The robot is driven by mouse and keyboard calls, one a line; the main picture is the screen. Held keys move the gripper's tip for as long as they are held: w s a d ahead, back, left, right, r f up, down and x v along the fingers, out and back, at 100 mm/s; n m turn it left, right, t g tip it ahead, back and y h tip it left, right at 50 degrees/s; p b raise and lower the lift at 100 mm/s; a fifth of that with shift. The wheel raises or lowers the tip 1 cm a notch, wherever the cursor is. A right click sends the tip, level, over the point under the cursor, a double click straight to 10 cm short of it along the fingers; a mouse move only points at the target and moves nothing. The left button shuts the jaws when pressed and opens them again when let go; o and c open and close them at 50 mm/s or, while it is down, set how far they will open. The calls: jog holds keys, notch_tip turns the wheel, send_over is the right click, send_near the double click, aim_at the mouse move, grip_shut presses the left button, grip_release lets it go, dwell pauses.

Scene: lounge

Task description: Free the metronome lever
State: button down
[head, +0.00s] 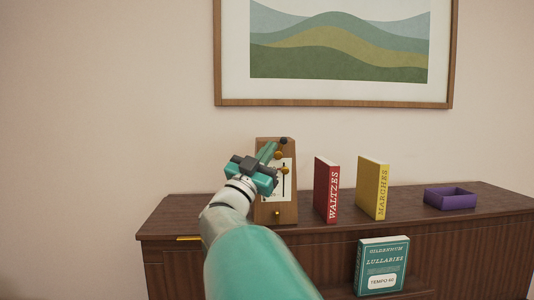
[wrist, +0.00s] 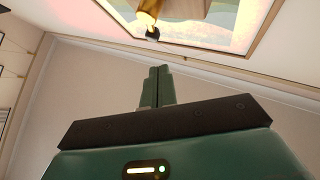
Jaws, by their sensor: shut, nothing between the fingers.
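The wooden metronome (head: 286,212) stands upright on the dark cabinet, with a pale scale face and a slim vertical rod. Near its top a black knob (head: 283,141) sticks out, with brass knobs (head: 278,155) below it. Another small brass knob (head: 277,214) is low on its front. I cannot tell which part is the lever. My gripper (head: 267,151) is shut and empty, in front of the metronome's upper left, hiding part of it. In the wrist view my closed fingers (wrist: 157,85) point toward a dark round knob (wrist: 152,33) under a brass-coloured part; a gap shows between.
A red WALTZES book (head: 327,190) and a yellow MARCHES book (head: 373,188) stand right of the metronome. A framed picture (head: 335,102) hangs above.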

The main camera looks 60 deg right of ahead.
jog(key=v, duration=1)
jog(key=shift+s+d+f, duration=0.2)
jog(key=shift+s+d, duration=0.05)
jog(key=w+a+f+n+t+y, duration=0.4)
jog(key=w+a+n+t+y, duration=0.7)
jog(key=t, duration=0.5)
jog(key=w+a+f+n+y, duration=0.2)
jog(key=a+f+n+y, duration=0.5)
jog(key=a, duration=0.4)
jog(key=s+a+f+n+g+y, duration=0.2)
jog(key=s+a+f+g+y, duration=0.3)
jog(key=a+f, duration=0.35)
jog(key=s+a+f+g+y, duration=0.1)
jog(key=s+a+f+g, duration=0.1)
jog(key=s+f, duration=0.2)
jog(key=s+a+f+n+g+y, duration=0.1)
jog(key=s+a+f+g, duration=0.1)
jog(key=s, duration=0.7)
notch_tip(320, 180, down, 3)
jog(key=shift+s+a+r+g, duration=0.2)
jog(key=shift+a+g, duration=0.15)
jog(key=shift+g, duration=0.35)
